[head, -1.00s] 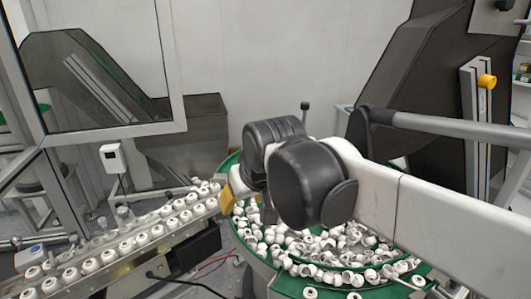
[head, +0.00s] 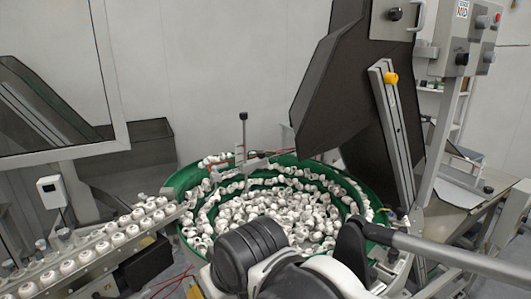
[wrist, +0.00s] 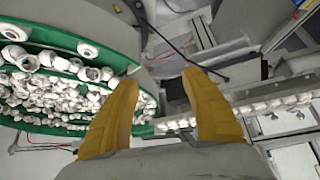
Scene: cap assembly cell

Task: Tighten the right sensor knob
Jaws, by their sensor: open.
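My gripper (wrist: 158,82) shows in the wrist view as two yellow fingers, spread apart with nothing between them. It is over the edge of the green bowl (wrist: 105,55) and a grey gap beside it. In the head view my fingers are hidden, and only my arm shows at the bottom. I cannot tell for sure which part is the right sensor knob. A black knob (head: 243,116) tops a thin rod at the bowl's back rim. A yellow knob (head: 391,78) sits on an upright metal profile at the right. Both are well away from my arm.
The green bowl (head: 183,181) holds many white caps. A rail of caps (head: 118,239) runs off to the left beside a small white sensor box (head: 52,192). A dark sloping panel (head: 335,80) and a control box (head: 466,38) stand at the right.

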